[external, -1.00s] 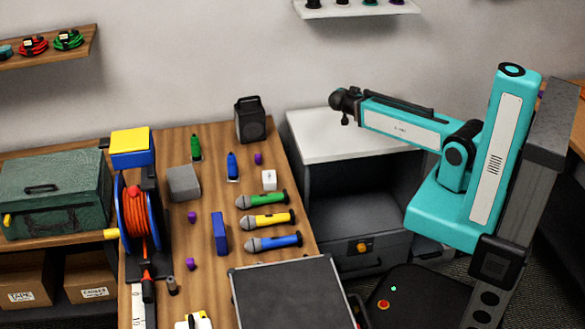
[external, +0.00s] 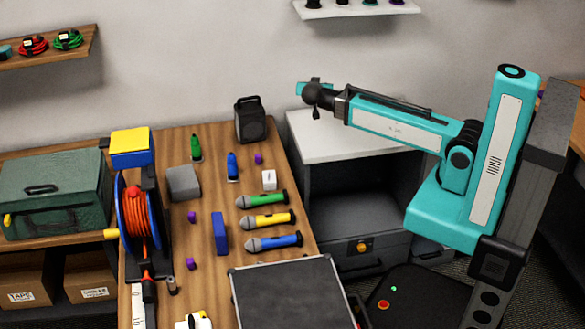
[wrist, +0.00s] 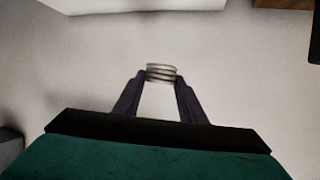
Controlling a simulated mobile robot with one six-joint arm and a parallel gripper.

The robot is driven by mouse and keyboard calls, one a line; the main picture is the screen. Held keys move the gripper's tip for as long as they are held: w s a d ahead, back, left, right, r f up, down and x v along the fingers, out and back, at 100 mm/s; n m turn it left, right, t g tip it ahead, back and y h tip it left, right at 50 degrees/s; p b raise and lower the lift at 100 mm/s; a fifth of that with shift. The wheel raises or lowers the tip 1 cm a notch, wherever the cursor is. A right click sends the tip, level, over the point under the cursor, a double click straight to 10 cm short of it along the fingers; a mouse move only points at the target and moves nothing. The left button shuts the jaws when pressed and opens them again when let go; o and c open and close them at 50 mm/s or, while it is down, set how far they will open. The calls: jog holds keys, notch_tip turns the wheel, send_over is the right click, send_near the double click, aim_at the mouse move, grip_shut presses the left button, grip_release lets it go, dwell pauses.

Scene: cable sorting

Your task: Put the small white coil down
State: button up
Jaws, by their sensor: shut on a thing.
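The small white coil (wrist: 161,73) shows in the wrist view, a short stack of pale rings between my fingertips. My gripper (wrist: 160,80) is shut on it, with one dark finger on each side. Behind the coil in that view is the plain wall, so it is held up in the air. In the external view my wrist (external: 318,95) is raised above the white-topped cabinet, near the wall. The fingers and the coil cannot be made out there.
The white cabinet top (external: 340,140) is bare. The wooden table (external: 210,140) to its left holds a speaker (external: 250,120), microphones, a cable reel (external: 138,215) and small blocks. A white wall shelf (external: 360,11) is above, and a wooden shelf (external: 45,58) is at upper left.

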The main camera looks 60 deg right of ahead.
jog(key=w+a+r+n+t+y, duration=0.4)
jog(key=w+a+r+n+y, duration=0.2)
jog(key=a, duration=0.3)
jog(key=w+a+r+n+t+y, duration=0.3)
jog(key=w+a+r+n+y, duration=0.3)
jog(key=a, duration=0.4)
jog(key=shift+a+r+n+t, duration=0.2)
jog(key=shift+r+n+t, duration=0.1)
jog(key=shift+t, duration=0.1)
